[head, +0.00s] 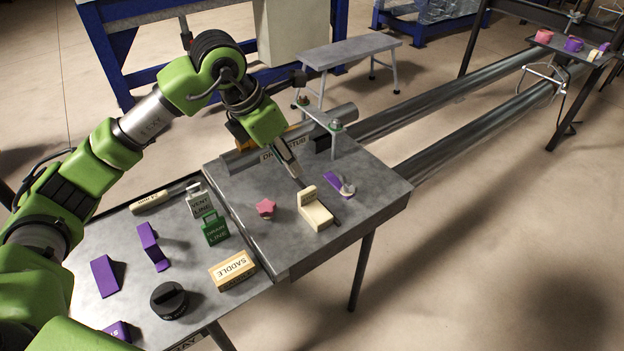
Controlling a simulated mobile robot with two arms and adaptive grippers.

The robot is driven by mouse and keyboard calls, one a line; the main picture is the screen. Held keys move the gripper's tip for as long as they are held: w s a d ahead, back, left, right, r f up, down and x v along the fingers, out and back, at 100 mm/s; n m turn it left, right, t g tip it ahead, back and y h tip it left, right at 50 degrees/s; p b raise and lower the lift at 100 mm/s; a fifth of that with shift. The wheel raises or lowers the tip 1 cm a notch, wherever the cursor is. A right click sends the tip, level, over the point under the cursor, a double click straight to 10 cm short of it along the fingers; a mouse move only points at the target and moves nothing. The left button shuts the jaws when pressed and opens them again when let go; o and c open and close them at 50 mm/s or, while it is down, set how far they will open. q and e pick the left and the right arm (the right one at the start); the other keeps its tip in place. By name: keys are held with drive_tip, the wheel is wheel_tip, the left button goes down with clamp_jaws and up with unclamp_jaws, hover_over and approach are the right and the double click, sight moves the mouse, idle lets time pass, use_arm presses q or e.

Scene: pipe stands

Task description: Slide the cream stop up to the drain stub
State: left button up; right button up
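The cream stop (315,213), a block with a raised upright end, sits on the grey bench top beside a dark line or slot. The drain stub (330,121) is a grey pipe lying along the back of the bench, with a label partly hidden by my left arm. My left gripper (296,174) points down between the stub and the stop. My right gripper is not in view.
A pink star-shaped knob (265,208) stands left of the stop, and a purple clamp piece (338,184) lies right of it. A lower tray table (205,265) holds a saddle box (232,270), a black cap (169,299), tags and purple pieces. Long pipes (450,91) run behind.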

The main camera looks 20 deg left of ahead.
sight(306, 190)
use_arm(q)
drive_tip(key=p+x, duration=0.1)
drive_tip(key=x, duration=0.5)
drive_tip(key=p+x, duration=0.2)
drive_tip(key=x, duration=0.4)
drive_tip(key=shift+s+d+f, duration=0.1)
drive_tip(key=shift+s+f, duration=0.1)
drive_tip(key=shift+f, duration=0.3)
drive_tip(key=shift+w, duration=0.1)
clamp_jaws()
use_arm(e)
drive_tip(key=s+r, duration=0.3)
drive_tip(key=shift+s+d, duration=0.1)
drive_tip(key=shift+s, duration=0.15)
